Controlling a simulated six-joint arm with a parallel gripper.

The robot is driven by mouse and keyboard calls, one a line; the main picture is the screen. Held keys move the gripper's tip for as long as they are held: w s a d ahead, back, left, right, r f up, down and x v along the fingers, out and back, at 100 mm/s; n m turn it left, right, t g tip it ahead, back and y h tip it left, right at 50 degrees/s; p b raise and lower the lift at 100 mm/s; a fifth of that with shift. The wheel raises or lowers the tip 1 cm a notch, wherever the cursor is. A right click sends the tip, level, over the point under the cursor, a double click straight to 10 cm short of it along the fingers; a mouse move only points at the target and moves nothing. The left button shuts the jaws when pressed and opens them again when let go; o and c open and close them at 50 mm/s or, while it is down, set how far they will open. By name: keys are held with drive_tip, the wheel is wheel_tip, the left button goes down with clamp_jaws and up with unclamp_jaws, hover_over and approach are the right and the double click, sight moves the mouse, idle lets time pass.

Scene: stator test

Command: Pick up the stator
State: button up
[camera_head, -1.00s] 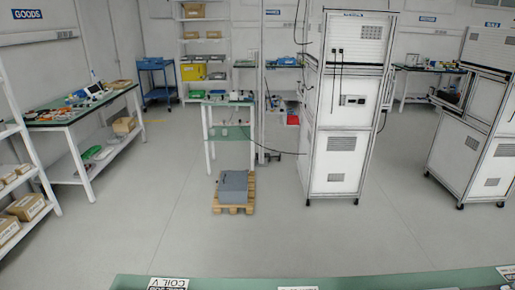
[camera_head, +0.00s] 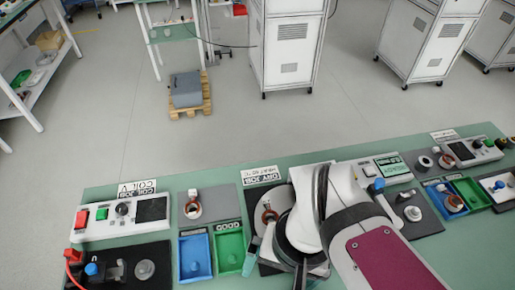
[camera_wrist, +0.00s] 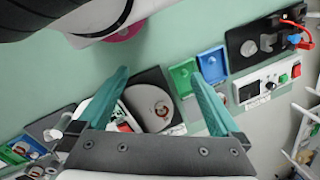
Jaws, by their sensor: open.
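A stator (camera_head: 268,216), a small ring with copper-coloured windings, sits on a dark plate beside my arm in the head view. In the wrist view this ring (camera_wrist: 160,109) lies on a dark grey plate (camera_wrist: 148,82), between my two teal fingers. My gripper (camera_wrist: 158,76) is open and empty, above the plate and apart from the ring. A second similar ring (camera_head: 193,209) stands on a grey pad to the left. Another one (camera_head: 454,202) is at the blue tray on the right. My arm hides part of the middle station in the head view.
Blue (camera_head: 195,257) and green (camera_head: 230,251) trays stand left of my gripper. A control box (camera_head: 120,217) and a black fixture (camera_head: 120,268) with a red cable are at the left end. Control boxes line the bench's right side. Green bench (camera_head: 215,177) is bare along its far edge.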

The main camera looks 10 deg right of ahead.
drive_tip(key=shift+c, duration=0.4)
drive_tip(key=m+h, duration=0.2)
drive_tip(key=m, duration=0.3)
hover_over(270, 220)
wheel_tip(270, 220, down, 3)
wheel_tip(270, 220, down, 16)
clamp_jaws()
